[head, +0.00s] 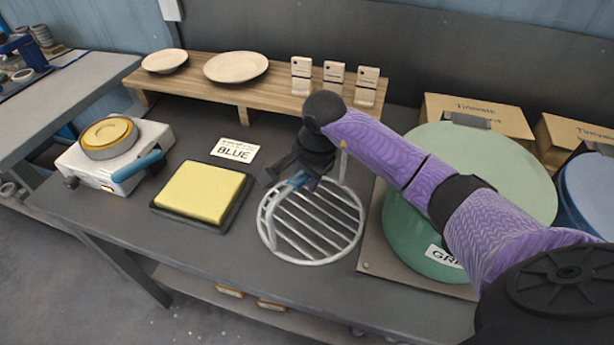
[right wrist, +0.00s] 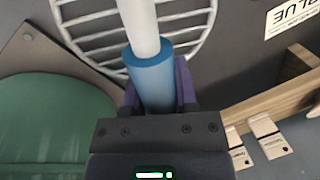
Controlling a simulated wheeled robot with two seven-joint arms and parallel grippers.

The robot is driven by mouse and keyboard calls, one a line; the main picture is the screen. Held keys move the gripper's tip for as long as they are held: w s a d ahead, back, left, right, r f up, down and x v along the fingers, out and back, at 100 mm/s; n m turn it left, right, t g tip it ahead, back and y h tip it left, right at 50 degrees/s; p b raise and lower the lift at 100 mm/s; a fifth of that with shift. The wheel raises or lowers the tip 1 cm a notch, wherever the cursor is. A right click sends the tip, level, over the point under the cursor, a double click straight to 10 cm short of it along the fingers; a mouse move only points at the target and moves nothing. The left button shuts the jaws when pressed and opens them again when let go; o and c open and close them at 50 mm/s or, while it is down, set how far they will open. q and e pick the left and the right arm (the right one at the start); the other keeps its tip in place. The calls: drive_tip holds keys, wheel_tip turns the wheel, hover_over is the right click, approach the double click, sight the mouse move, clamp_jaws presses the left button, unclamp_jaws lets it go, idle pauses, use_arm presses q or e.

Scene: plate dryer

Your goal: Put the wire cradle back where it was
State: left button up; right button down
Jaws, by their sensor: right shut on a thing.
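The white wire cradle (head: 310,228) is a round rack of parallel bars with a raised handle that has a blue grip. In the head view it is at the middle of the dark table, between the yellow pad and the green plate dryer. My right gripper (head: 290,183) is shut on the blue grip. The right wrist view shows the blue grip (right wrist: 150,80) between the jaws and the bars (right wrist: 95,28) beyond it. I cannot tell whether the cradle rests on the table or hangs just above it. My left gripper is not in view.
The green dryer (head: 405,225) with its raised lid stands close right of the cradle. A yellow pad (head: 200,192) in a black tray and a BLUE card (head: 234,151) lie to the left. A wooden shelf (head: 215,85) with plates and a white device (head: 115,155) stand behind and left.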

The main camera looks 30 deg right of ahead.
drive_tip(key=shift+c, duration=2)
unclamp_jaws()
wheel_tip(320, 180, up, 12)
drive_tip(key=s+p, duration=0.2)
drive_tip(key=shift+s+d, duration=0.15)
drive_tip(key=shift+d, duration=0.15)
